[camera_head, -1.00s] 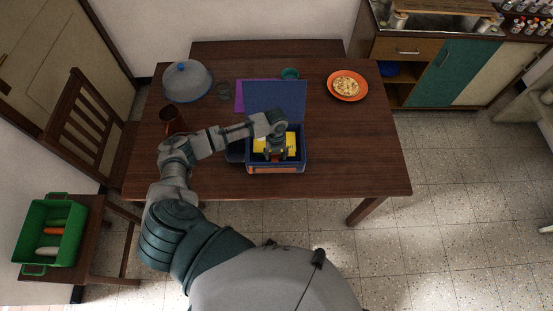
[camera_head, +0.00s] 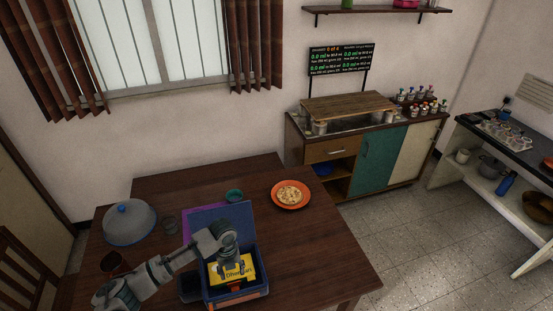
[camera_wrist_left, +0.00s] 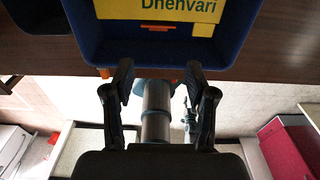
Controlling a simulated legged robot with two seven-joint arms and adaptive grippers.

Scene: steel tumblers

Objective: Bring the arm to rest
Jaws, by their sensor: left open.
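My left arm (camera_head: 165,268) reaches in from the lower left over the wooden table. My left gripper (camera_head: 232,270) points down at the blue box, over the yellow packet lettered "Dhenvari" inside it. In the left wrist view the two fingers (camera_wrist_left: 160,74) are spread apart with nothing between them. The wrist view also shows the blue box (camera_wrist_left: 240,40) and the yellow packet (camera_wrist_left: 120,10) beyond the fingertips. The fingers partly cover the packet in the head view. My right gripper is not in view.
The table's right side is clear. A cabinet (camera_head: 378,160) with steel tumblers (camera_head: 319,128) stands behind.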

